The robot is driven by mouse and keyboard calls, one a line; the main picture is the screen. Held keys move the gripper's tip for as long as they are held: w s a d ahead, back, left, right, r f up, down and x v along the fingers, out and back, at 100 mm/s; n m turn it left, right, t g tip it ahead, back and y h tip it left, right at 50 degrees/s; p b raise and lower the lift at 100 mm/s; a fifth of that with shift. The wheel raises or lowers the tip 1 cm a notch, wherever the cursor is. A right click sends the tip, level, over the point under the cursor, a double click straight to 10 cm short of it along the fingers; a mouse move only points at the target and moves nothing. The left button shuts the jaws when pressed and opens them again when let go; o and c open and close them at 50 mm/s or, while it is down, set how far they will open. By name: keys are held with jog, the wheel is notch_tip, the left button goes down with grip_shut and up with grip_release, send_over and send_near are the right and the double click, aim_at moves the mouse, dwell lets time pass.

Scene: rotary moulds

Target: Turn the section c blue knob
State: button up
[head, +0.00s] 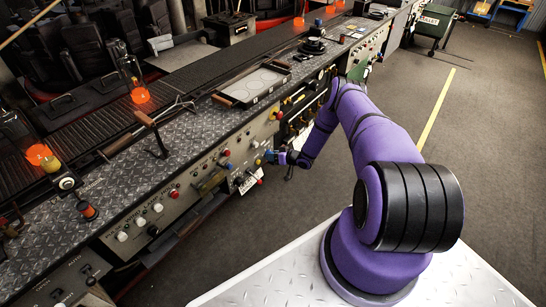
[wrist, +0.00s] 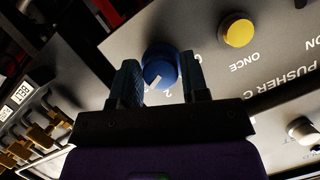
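In the wrist view a round blue knob (wrist: 161,66) with a white pointer mark sits on a grey panel. My gripper (wrist: 159,78) is at the knob, with one finger on each side of it. The gap between knob and fingers is very small, and I cannot tell whether both fingers press on it. The pointer faces down and slightly left in the picture. In the head view my gripper (head: 270,157) reaches the front of the control panel. The knob cannot be made out clearly there.
A yellow button (wrist: 237,30) sits right of the knob above the label "ONCE". A white button (wrist: 302,130) is lower right. Yellow-brown levers (wrist: 40,133) stand at the left. In the head view the long console (head: 190,150) runs along the left, with open floor (head: 480,180) at right.

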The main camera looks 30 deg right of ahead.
jog(key=shift+o, duration=1.3)
jog(key=v, duration=1)
jog(key=shift+s+d, duration=0.2)
jog(key=shift+s, duration=0.1)
jog(key=shift+s, duration=0.1)
